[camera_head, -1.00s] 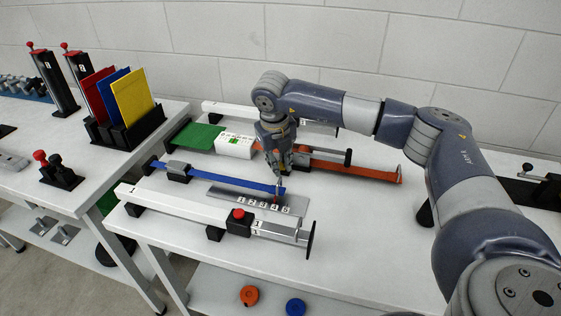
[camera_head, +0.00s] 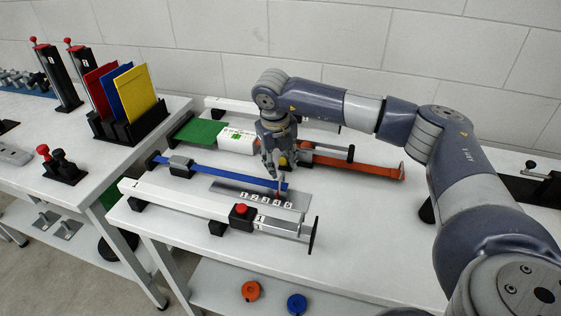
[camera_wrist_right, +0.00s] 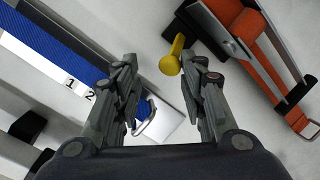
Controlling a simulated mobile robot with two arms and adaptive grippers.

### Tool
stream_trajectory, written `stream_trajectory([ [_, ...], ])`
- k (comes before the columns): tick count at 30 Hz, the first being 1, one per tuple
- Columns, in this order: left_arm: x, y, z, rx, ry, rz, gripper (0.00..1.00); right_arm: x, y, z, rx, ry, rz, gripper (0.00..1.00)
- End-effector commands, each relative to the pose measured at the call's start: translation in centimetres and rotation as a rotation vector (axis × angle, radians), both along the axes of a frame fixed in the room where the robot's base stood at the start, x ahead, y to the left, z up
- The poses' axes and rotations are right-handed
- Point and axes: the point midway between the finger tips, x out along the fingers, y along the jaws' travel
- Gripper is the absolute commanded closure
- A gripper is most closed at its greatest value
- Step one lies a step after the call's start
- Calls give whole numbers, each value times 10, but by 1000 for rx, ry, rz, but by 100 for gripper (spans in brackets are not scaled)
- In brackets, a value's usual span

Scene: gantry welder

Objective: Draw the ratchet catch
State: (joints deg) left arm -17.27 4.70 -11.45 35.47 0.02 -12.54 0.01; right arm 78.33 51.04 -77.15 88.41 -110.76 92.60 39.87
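The ratchet catch appears to be the yellow knob (camera_wrist_right: 172,62) on the dark block (camera_wrist_right: 218,28) at the orange strap (camera_wrist_right: 270,57). A bit of yellow (camera_head: 283,161) also shows in the head view, beside my right gripper (camera_head: 280,168). In the right wrist view my right gripper (camera_wrist_right: 160,73) is open, with the yellow knob between the tips, closer to the right finger. Nothing is gripped; whether a finger touches the knob I cannot tell. A silver loop (camera_wrist_right: 147,122) at the blue strap's end shows between the fingers. My left gripper is not in view.
The blue strap (camera_head: 225,173) runs beside a numbered plate (camera_head: 240,191). A white rail (camera_head: 180,203) with a red button (camera_head: 241,209) lies in front. A green strip (camera_head: 200,132) and white box (camera_head: 237,140) are behind.

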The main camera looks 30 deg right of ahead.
Motion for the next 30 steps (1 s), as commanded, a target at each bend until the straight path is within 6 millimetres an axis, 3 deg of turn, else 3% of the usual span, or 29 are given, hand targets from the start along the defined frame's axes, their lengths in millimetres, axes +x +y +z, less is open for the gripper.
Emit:
stream_trajectory([
  [15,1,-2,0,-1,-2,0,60,-14,19,93,0,1,3,62],
  [21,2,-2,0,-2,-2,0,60,-17,23,110,0,3,2,62],
  [30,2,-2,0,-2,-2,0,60,-18,23,112,0,4,2,62],
])
